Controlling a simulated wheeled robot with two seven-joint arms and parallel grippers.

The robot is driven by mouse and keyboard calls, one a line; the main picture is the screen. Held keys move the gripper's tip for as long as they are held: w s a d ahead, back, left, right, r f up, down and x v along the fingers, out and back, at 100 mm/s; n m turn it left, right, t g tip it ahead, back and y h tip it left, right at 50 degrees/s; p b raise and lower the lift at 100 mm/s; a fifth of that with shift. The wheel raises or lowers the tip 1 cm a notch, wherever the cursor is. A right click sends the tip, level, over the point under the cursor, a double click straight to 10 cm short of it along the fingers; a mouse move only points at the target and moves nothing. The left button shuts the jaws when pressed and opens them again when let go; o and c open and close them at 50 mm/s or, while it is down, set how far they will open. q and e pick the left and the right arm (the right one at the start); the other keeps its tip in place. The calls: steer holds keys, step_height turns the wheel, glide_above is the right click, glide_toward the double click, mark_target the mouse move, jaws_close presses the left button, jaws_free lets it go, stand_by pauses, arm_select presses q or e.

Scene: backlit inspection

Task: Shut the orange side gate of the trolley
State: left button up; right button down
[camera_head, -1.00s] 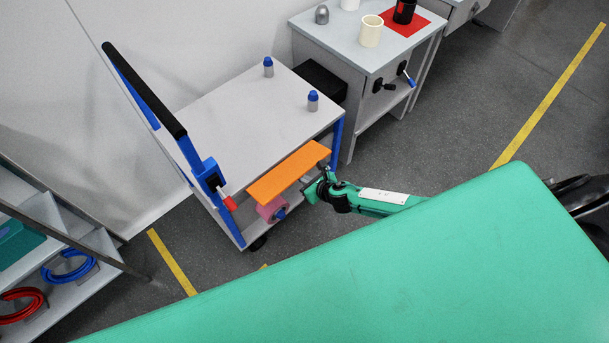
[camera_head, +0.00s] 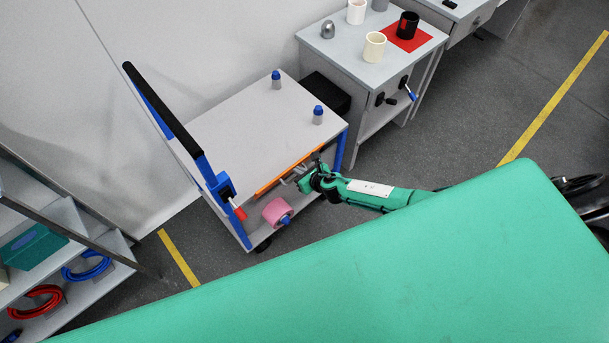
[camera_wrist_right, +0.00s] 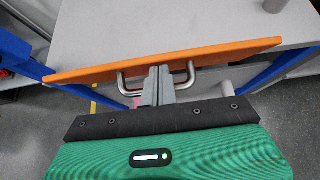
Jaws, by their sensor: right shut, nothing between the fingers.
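The trolley (camera_head: 235,120) has a grey top, blue posts and a black push bar. Its orange side gate (camera_head: 282,174) shows as a thin strip along the near long side, seen almost edge-on. In the right wrist view the gate (camera_wrist_right: 205,54) spans the picture beside the grey trolley top, with a bent metal handle (camera_wrist_right: 186,78) on its near side. My right gripper (camera_head: 292,176) is at the gate's outer side, fingers shut and empty. In the wrist view the fingertips (camera_wrist_right: 159,76) are at the handle; contact is unclear. My left gripper is out of view.
A pink roll (camera_head: 277,211) lies on the lower shelf. Two blue-capped bottles (camera_head: 277,80) (camera_head: 318,115) stand on top. A grey cabinet (camera_head: 350,60) with cups stands at the back right. A shelf rack (camera_head: 90,290) is at the left. Grey floor is clear at the right.

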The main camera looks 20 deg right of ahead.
mark_target(294, 165)
steer(key=shift+w+a+r+p, duration=0.35)
steer(key=shift+w+r+p, duration=0.1)
steer(key=shift+w+r, duration=0.3)
steer(key=shift+w+a+r+p, duration=0.1)
steer(key=shift+w+a+p, duration=0.15)
steer(key=shift+w+p, duration=0.5)
steer(key=shift+w+r, duration=0.15)
steer(key=shift+w, duration=0.05)
